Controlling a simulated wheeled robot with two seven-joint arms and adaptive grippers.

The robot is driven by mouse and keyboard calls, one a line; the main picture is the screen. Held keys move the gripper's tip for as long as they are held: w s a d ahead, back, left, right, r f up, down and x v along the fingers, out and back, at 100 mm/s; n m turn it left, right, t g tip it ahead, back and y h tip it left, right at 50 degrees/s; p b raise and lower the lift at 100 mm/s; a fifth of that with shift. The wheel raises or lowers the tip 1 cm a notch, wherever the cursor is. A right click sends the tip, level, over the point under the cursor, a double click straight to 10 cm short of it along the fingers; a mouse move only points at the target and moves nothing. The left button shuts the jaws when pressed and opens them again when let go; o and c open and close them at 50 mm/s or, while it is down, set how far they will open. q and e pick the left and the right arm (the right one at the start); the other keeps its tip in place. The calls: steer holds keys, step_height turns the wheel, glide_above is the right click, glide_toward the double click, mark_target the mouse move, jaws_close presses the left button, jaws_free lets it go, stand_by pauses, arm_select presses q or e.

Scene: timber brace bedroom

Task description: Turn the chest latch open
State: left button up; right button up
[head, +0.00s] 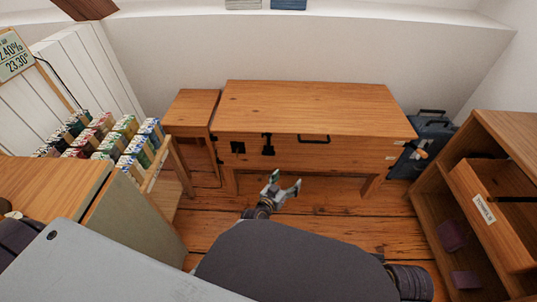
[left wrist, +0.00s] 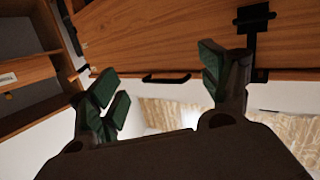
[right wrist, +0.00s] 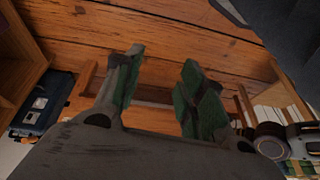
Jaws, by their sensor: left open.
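The wooden chest (head: 310,108) stands on legs against the back wall with its lid down. A black latch (head: 267,146) is on its front, left of the middle. The latch also shows in the left wrist view (left wrist: 254,22), at the upper right beside one finger. My left gripper (head: 286,183) is open and empty, below and in front of the chest front, apart from the latch in the head view. Its fingers are spread in the left wrist view (left wrist: 160,78). My right gripper (right wrist: 162,68) is open and empty over the floorboards in the right wrist view; its fingers do not show in the head view.
A black handle (head: 314,138) and a dark plate (head: 237,148) are also on the chest front. A small wooden table (head: 193,105) stands left of it, a blue case (head: 432,135) right. Shelving with an open drawer (head: 488,190) flanks the right; a carton rack (head: 150,178) the left.

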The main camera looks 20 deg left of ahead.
arm_select(q)
steer(key=w+a+f+n+t+y, duration=0.2)
steer(key=a+f+n+y, duration=0.2)
steer(key=a+y, duration=0.5)
steer(key=shift+w+f+n, duration=0.2)
steer(key=shift+w+n, duration=0.05)
steer(key=shift+n, duration=0.25)
arm_select(e)
steer(key=shift+s+a+f+y, duration=0.1)
steer(key=shift+a+f+y, duration=0.05)
steer(key=shift+a+f, duration=0.35)
steer(key=shift+s+a+f+y, duration=0.15)
steer(key=shift+a+f, duration=0.1)
steer(key=shift+a, duration=0.3)
arm_select(q)
steer(key=shift+w, duration=0.1)
arm_select(e)
steer(key=shift+w, duration=0.15)
